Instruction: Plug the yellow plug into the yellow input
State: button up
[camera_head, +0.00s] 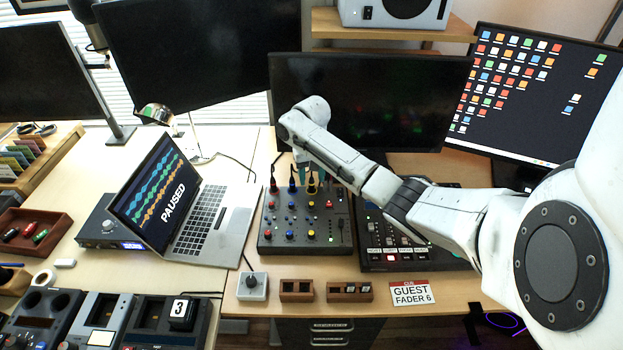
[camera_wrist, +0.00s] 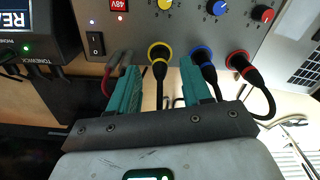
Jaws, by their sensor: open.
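The mixer (camera_head: 304,236) stands on the desk with red, blue and yellow inputs along its back edge. In the wrist view, a black plug (camera_wrist: 160,69) sits at the yellow-ringed input (camera_wrist: 159,51), its cable running toward me; I cannot tell how deep it sits. My gripper (camera_wrist: 158,66) is open, its teal fingers on either side of this plug with gaps. Black plugs also stand at the blue input (camera_wrist: 202,53) and red input (camera_wrist: 238,60). The right finger is close to the blue plug. In the head view, my gripper (camera_head: 311,170) is over the mixer's back edge, partly hidden.
A laptop (camera_head: 208,222) is left of the mixer, and a fader console (camera_head: 391,257) is right of it. A dark monitor (camera_head: 370,100) stands behind. Small wooden holders (camera_head: 296,290) and a guest card (camera_head: 411,291) lie in front.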

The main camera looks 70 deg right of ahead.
notch_tip(320, 180, up, 9)
jog(key=shift+r, duration=0.1)
dwell(0.7)
jog(key=w+a+f+n+t, duration=0.1)
jog(key=w+a, duration=0.2)
jog(key=a, duration=0.3)
jog(key=w+a+f+n+t+y, duration=0.1)
jog(key=w+a+n, duration=0.15)
jog(key=a, duration=0.35)
jog(key=w+a+f+t, duration=0.1)
jog(key=w+a+f, duration=0.15)
jog(key=a, duration=0.35)
jog(key=a+f+n+t, duration=0.1)
jog(key=a+f+n, duration=0.15)
jog(key=a, duration=1.05)
jog(key=s+a+n+t+h, duration=0.1)
jog(key=s+a+n, duration=0.15)
jog(key=s, duration=0.45)
jog(key=s+a+n, duration=0.2)
jog(key=s+a, duration=0.1)
jog(key=s, duration=0.5)
jog(key=s+d+f+g, duration=0.1)
jog(key=s+f+g, duration=0.3)
jog(key=s, duration=0.6)
jog(key=shift+s+f, duration=0.2)
jog(key=shift+f, duration=0.55)
